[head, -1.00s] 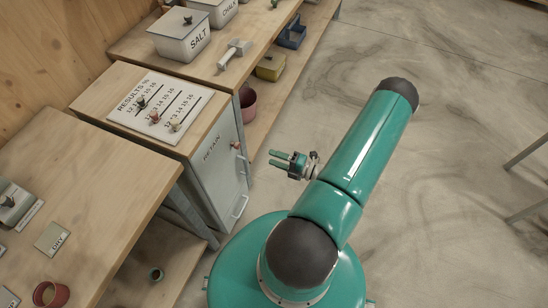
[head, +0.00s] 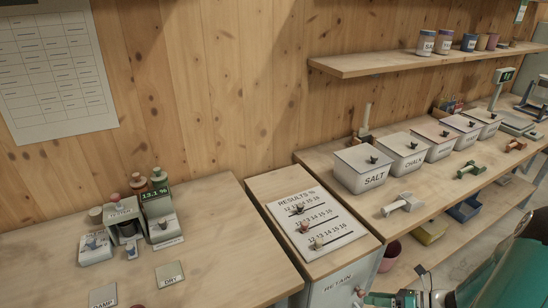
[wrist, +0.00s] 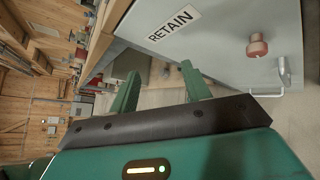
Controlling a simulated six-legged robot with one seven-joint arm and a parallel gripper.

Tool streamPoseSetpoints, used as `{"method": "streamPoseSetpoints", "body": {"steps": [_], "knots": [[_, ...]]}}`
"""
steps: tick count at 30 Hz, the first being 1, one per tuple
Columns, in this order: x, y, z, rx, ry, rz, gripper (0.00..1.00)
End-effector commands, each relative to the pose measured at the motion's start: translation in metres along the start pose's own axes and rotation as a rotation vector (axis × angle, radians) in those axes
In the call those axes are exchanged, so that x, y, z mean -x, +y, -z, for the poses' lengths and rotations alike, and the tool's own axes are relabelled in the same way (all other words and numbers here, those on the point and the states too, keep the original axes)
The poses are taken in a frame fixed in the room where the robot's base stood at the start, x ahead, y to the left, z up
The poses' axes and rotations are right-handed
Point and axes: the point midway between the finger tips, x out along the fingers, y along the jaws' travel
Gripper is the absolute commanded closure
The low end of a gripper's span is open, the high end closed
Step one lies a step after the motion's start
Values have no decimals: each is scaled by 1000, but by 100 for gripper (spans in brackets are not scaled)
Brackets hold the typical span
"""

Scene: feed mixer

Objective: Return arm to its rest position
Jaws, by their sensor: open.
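My green arm (head: 505,268) shows at the bottom right corner of the head view, cut off by the frame edge. My gripper (head: 372,299) is low at the bottom edge there, in front of the cabinet marked RETAIN (head: 338,287), and only partly in view. In the wrist view my gripper (wrist: 160,82) is open, with its two green fingers apart and nothing seen between them. The cabinet door (wrist: 215,40) with its red knob (wrist: 257,46) and metal handle fills the upper right of the wrist view. I cannot tell the exact gap to the door.
A results board (head: 310,222) with pegs lies on the cabinet top. The left bench (head: 215,255) carries a moisture meter (head: 125,222) and labelled cards. The right bench (head: 440,195) holds several lidded bins, including SALT (head: 362,170), and scoops.

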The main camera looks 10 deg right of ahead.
Motion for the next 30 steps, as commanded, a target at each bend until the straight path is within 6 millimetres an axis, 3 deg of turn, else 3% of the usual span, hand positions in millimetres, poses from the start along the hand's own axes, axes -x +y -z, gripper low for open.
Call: {"method": "streamPoseSetpoints", "body": {"steps": [3, 12, 30], "knots": [[-9, 33, -23, 231, 166, -17, 52], [-26, 112, -60, 814, 534, -97, 52], [-28, 265, -103, 2017, 1129, -338, 52]]}}
